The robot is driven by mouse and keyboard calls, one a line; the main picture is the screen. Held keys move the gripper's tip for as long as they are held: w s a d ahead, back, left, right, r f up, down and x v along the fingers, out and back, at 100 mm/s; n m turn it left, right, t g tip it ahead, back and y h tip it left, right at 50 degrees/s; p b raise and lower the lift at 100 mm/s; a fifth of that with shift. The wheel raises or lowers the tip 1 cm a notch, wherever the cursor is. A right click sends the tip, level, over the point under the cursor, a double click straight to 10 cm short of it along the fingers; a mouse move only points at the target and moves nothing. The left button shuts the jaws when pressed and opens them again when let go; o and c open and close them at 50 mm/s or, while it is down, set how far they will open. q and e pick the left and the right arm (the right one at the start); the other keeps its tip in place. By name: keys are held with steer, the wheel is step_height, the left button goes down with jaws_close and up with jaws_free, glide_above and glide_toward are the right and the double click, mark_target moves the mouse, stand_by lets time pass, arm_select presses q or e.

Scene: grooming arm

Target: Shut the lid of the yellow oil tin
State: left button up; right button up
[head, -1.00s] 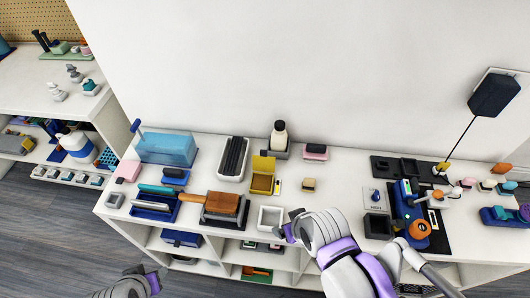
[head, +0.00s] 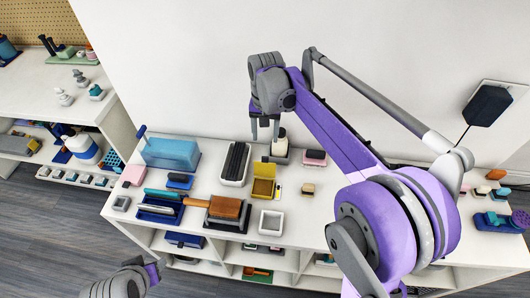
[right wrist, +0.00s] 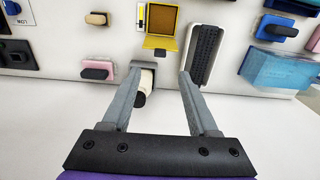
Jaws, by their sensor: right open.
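The yellow oil tin (head: 262,187) stands on the white counter with its lid (head: 265,169) raised at the back edge. In the right wrist view the tin (right wrist: 164,18) is at the top, its open inside brownish, and the lid (right wrist: 160,43) stands on the side nearer my gripper. My right gripper (head: 264,138) is open and empty, above the back of the counter behind the tin. In the right wrist view its fingertips (right wrist: 160,70) point toward the lid, apart from it. My left gripper (head: 152,272) is low at the left, away from the tin; its jaw opening is unclear.
A cream bottle (head: 281,143) stands close to the right gripper, partly behind one finger in the wrist view (right wrist: 147,82). A white tray with dark bristles (head: 234,165) is left of the tin. A white square dish (head: 271,223) is in front. The wall is behind.

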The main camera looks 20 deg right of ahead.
mark_target(265, 157)
step_height(265, 157, down, 11)
steer(key=shift+w+r, duration=0.1)
steer(key=shift+w, duration=0.05)
stand_by(0.4)
steer(key=shift+c, duration=0.3)
jaws_close()
stand_by(1.0)
